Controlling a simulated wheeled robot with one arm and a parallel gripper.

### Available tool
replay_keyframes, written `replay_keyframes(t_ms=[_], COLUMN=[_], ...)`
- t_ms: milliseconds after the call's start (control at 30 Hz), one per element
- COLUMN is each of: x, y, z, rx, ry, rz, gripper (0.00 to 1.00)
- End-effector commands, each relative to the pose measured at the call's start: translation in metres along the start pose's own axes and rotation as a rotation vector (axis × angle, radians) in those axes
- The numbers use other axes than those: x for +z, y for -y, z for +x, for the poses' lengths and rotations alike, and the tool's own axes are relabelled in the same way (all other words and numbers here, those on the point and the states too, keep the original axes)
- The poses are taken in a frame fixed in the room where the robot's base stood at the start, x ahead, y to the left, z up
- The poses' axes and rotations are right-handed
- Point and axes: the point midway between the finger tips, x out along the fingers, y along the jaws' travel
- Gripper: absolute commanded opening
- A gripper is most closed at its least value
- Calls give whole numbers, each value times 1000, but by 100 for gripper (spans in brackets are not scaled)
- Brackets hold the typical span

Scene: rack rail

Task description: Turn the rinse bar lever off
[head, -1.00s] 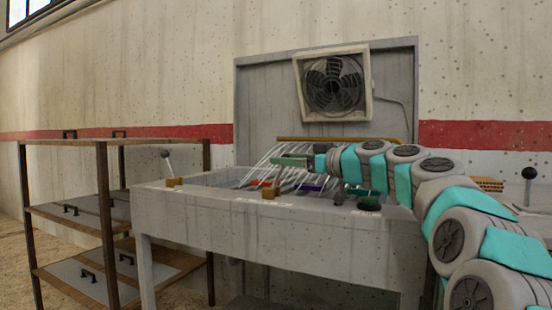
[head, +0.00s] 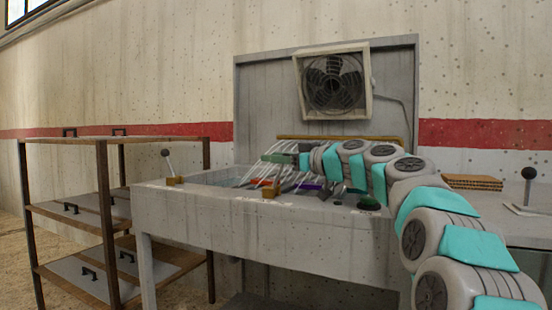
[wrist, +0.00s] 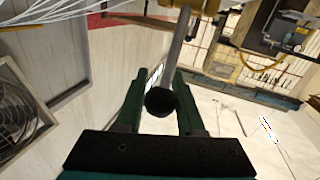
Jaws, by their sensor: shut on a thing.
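A lever with a grey rod and black ball knob (wrist: 160,101) stands between the fingers of my gripper (wrist: 158,98) in the wrist view. The fingers are closed on it near the knob, and its rod runs up toward a yellow-brown base. In the head view my gripper (head: 282,157) is over the grey sink (head: 250,215), and the held lever is hard to make out there. Thin white streams (head: 262,172) slant down into the sink below a yellow-brown bar (head: 340,139); streams also show at the wrist view's top left.
Another black-knobbed lever (head: 168,165) stands at the sink's left corner, and one more (head: 528,185) on the right-hand table. A fan (head: 333,83) hangs behind the sink. A brown-framed rack (head: 104,220) stands at left. Coloured blocks (head: 262,183) lie in the sink.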

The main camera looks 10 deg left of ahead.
Motion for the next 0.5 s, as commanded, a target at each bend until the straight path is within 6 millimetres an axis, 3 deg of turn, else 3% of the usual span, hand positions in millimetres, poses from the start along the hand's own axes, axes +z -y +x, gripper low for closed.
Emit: replay_keyframes(t_ms=[33,267,500], x=[0,0,0], y=[0,0,0], z=[0,0,0], rx=[0,0,0], ry=[0,0,0], rz=[0,0,0], gripper=[27,1,0])
